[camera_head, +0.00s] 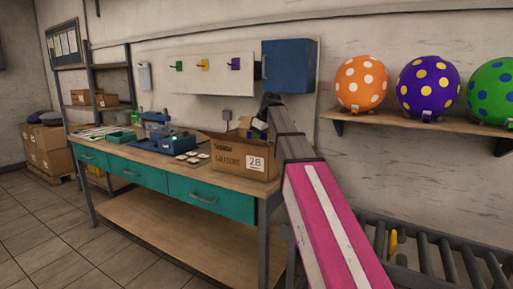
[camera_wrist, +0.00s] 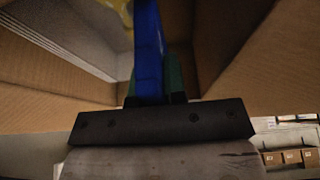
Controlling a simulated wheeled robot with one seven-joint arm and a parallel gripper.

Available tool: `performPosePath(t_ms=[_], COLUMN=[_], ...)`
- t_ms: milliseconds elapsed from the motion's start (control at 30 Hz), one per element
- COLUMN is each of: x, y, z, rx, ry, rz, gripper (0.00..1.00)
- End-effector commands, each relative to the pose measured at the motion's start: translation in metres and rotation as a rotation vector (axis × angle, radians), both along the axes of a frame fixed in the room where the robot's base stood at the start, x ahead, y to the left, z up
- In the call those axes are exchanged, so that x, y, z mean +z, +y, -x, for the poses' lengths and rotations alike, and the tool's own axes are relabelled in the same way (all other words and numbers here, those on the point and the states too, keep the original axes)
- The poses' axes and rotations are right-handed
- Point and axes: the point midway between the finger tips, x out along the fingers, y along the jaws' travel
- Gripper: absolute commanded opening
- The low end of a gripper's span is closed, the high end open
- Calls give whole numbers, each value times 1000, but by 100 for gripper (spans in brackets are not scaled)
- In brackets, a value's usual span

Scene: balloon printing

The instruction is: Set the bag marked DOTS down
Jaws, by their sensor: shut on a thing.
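My gripper (camera_wrist: 155,98) points down into an open cardboard box (camera_head: 243,160) on the workbench. In the wrist view it is shut on a thin blue thing, seen edge-on, which I take to be the bag (camera_wrist: 149,45). No DOTS marking shows on it. A green strip (camera_wrist: 175,76) lies beside the blue, and something yellow lies beyond at the top. The box's cardboard walls (camera_wrist: 45,60) stand on both sides. In the head view the box's front wall hides the bag and my fingertips.
The workbench (camera_head: 150,150) holds a blue machine (camera_head: 165,138), a green tray and several small pale pieces left of the box. Orange, purple and green dotted balloons (camera_head: 361,84) stand on a wall shelf. A roller conveyor (camera_head: 440,250) is at lower right.

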Motion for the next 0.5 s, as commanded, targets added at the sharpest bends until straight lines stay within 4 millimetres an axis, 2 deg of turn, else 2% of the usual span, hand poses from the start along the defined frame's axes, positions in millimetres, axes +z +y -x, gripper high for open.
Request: performPosePath(t_ms=[300,500], x=[-35,-38], y=[0,0], z=[1,0], rx=[0,1], ry=[1,0], rz=[0,0], gripper=[0,0])
